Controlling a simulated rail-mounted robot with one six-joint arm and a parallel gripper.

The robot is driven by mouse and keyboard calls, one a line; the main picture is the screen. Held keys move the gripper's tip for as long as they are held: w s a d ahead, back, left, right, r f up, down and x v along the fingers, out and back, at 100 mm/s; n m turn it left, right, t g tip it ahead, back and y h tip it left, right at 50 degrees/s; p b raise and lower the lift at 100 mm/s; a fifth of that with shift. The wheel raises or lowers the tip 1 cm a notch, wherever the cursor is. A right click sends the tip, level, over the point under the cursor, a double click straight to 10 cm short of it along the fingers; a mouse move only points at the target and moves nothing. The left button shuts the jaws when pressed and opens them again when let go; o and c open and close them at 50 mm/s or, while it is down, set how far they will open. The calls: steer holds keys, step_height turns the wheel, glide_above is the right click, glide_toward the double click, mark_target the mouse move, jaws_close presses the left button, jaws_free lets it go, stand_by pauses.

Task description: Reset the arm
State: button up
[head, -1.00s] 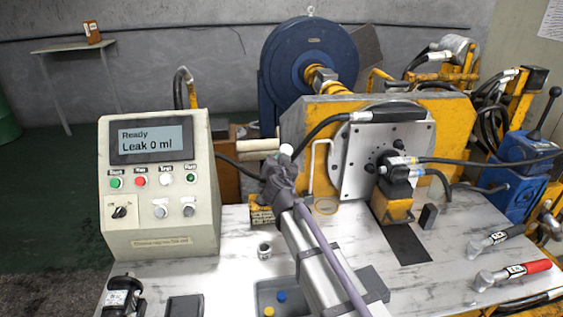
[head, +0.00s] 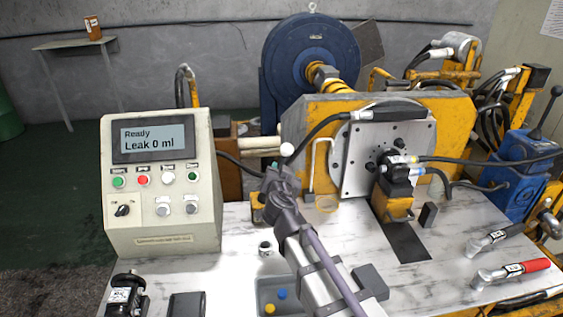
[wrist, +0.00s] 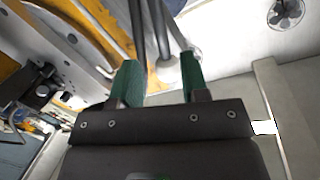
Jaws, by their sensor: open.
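My arm reaches up from the bottom of the head view, over the white marbled bench (head: 235,230). My gripper (wrist: 157,85) shows in the wrist view with two green fingers spread apart and nothing between them. In the head view the fingers are hidden behind my wrist. The wrist view looks past the fingers to a yellow machine part, dark hoses and the pale wall.
A control box (head: 160,185) reading "Ready, Leak 0 ml" stands left of my arm. The yellow test stand (head: 455,130) with a plate and a small motor (head: 395,180) is behind right. A grey tray (head: 265,290) with yellow and blue caps lies beside my arm. Two torque wrenches (head: 510,270) lie at right.

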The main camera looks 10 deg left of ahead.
steer(key=v, duration=0.2)
steer(key=shift+s, duration=0.25)
